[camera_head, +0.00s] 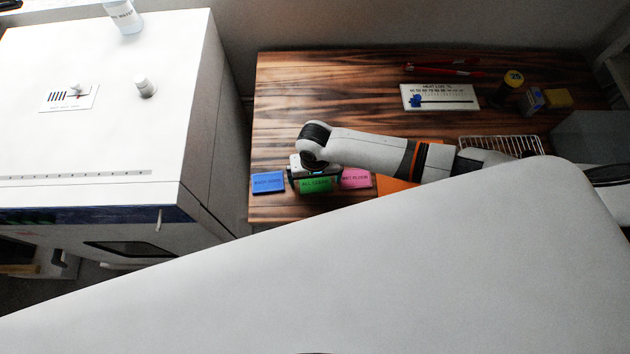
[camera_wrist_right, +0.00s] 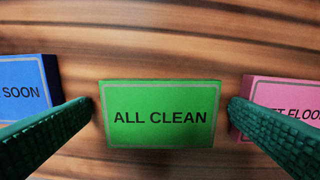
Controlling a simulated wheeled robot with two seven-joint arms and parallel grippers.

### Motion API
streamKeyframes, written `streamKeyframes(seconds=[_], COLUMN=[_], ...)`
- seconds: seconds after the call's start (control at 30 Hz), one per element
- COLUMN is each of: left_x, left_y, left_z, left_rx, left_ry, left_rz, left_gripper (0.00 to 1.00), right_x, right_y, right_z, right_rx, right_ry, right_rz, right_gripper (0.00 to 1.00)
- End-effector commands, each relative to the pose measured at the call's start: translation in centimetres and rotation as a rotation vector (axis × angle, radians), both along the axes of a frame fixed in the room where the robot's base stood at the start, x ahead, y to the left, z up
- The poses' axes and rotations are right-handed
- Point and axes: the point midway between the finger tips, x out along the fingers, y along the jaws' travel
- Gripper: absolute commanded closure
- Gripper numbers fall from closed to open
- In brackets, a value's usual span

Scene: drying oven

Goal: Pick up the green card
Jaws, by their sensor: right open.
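The green card (camera_wrist_right: 160,114), marked "ALL CLEAN", lies on the wooden table between a blue card and a pink card. It also shows in the head view (camera_head: 316,185), partly covered by my right gripper (camera_head: 315,179). In the wrist view my right gripper (camera_wrist_right: 160,107) is open, with one dark green finger on each side of the green card. Small gaps show between the fingertips and the card's edges. I cannot tell the fingers' height above the table. My left gripper is not in view.
The blue card (camera_head: 268,182) lies left of the green card and the pink card (camera_head: 356,178) lies right, both close to the fingers. A white oven (camera_head: 110,110) stands left of the table (camera_head: 290,90). A slider panel (camera_head: 440,97) and wire rack (camera_head: 500,146) are farther right.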

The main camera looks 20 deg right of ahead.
Motion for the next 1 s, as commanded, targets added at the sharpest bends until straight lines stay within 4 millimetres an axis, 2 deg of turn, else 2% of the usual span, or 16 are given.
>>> streamKeyframes(seconds=[0.03, 0.3, 0.53, 0.63, 1.0], left_x=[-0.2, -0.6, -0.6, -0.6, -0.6], left_y=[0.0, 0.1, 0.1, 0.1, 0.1], left_z=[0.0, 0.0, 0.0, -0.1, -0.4], left_rx=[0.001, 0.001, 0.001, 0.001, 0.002], left_ry=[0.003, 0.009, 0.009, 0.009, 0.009], left_rz=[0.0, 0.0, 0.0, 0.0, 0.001], left_gripper=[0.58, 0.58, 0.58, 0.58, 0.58], right_x=[0.0, 0.0, 0.0, 0.1, 0.1], right_y=[0.0, 0.0, 0.0, 0.0, 0.0], right_z=[0.0, 0.0, 0.1, 0.9, 7.8], right_rx=[0.0, 0.0, 0.0, 0.002, 0.002], right_ry=[0.0, 0.0, -0.001, -0.001, -0.002], right_rz=[0.0, 0.0, -0.001, -0.001, 0.0], right_gripper=[0.02, 0.46, 0.46, 0.46, 0.46])
